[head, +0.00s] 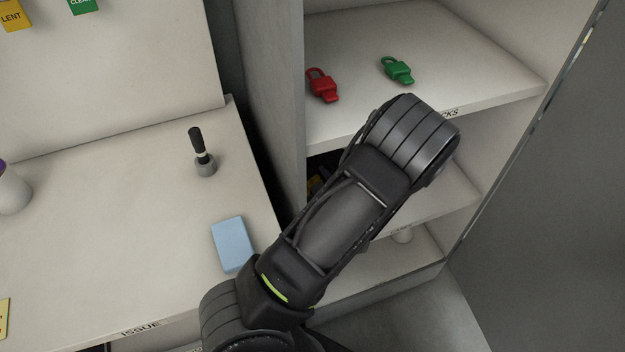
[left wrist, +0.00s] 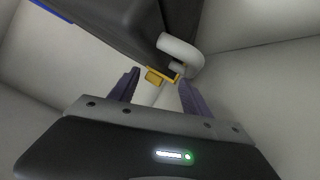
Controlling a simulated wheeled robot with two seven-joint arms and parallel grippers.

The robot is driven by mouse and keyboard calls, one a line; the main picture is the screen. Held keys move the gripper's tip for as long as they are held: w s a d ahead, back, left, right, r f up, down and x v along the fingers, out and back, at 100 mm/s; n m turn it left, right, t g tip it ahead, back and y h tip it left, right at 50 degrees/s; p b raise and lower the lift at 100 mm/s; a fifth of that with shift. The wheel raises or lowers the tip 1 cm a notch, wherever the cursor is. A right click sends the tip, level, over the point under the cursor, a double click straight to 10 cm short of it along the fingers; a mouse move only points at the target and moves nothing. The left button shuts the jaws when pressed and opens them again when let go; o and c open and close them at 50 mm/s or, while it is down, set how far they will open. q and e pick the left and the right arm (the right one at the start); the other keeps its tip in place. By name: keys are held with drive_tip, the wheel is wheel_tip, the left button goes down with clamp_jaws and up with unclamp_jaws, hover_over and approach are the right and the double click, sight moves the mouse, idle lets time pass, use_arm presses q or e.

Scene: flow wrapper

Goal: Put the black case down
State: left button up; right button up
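In the left wrist view, the black case (left wrist: 125,22) fills the top, tilted in the picture, with a yellow piece (left wrist: 154,78) at its lower corner. My left gripper (left wrist: 158,78) points at it with two purple-grey fingers set apart. The yellow piece shows between the fingertips; whether they press on it I cannot tell. In the head view, my left arm reaches into the cabinet and hides the gripper. A dark thing with a little yellow (head: 317,183), likely the case, shows beside the arm at the middle shelf. My right gripper is out of view.
A red padlock (head: 322,86) and a green padlock (head: 397,70) lie on the upper shelf (head: 470,75). A blue block (head: 233,244) and a black-handled stamp-like object (head: 203,155) are on the left counter. A white curved part (left wrist: 181,54) is close to the right finger.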

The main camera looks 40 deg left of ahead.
use_arm(q)
drive_tip(key=shift+o, duration=0.7)
drive_tip(key=shift+d+r, duration=0.1)
drive_tip(key=v, duration=1.1)
drive_tip(key=shift+s+d+p, duration=0.25)
drive_tip(key=shift+d+p, duration=0.05)
drive_tip(key=shift+p, duration=0.1)
drive_tip(key=shift+r, duration=0.1)
